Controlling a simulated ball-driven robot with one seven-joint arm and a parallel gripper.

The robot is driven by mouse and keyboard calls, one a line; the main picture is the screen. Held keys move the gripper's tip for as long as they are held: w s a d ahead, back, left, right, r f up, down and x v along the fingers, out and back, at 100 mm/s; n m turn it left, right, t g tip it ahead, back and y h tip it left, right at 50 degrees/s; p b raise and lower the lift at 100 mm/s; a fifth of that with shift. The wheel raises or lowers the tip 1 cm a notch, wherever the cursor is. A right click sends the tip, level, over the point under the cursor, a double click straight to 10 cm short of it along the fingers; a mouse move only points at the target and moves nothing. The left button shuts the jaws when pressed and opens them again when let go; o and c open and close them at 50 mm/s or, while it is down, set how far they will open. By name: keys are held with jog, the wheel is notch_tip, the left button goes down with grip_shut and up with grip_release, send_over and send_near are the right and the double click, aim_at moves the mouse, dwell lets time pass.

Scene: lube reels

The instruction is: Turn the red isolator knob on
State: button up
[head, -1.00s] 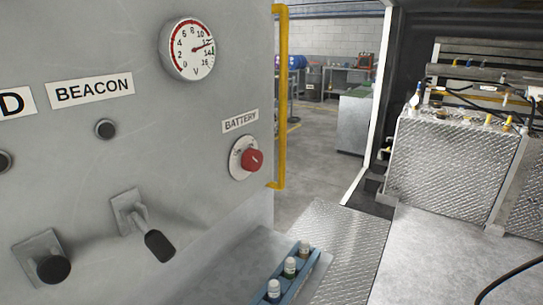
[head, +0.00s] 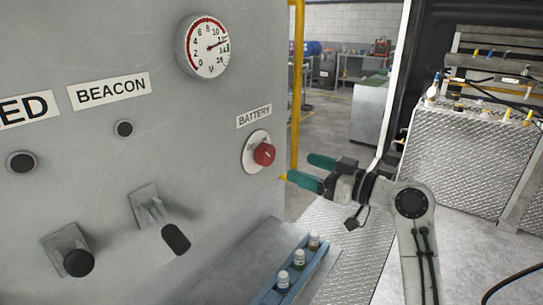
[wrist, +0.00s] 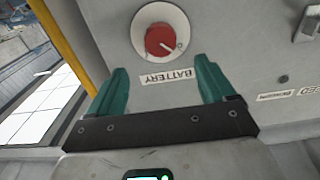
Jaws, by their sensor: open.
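The red isolator knob (head: 264,154) sits on a round white plate on the grey panel, beside the BATTERY label (head: 254,118). In the wrist view the knob (wrist: 160,40) shows upside down ahead of the fingers, with a pale pointer line toward its lower right. My gripper (head: 305,170) is open and empty, with green fingers, just right of the knob in the head view. In the wrist view the gripper (wrist: 163,88) has a finger on each side of the label, and the knob lies beyond the tips, apart from them.
A yellow rail (head: 296,85) runs up the panel's right edge, close to the knob. A voltmeter (head: 207,47) is above, and two black-ended levers (head: 175,238) are at lower left. A blue tray (head: 293,270) of small bottles stands below. Open floor lies beyond the rail.

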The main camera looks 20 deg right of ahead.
aim_at(270, 157)
jog(key=p+x, duration=0.2)
jog(key=x, duration=0.8)
jog(key=shift+w+a, duration=0.1)
jog(key=shift+a, duration=0.05)
jog(key=shift+f, duration=0.1)
jog(key=c, duration=1.1)
jog(key=shift+o, duration=0.2)
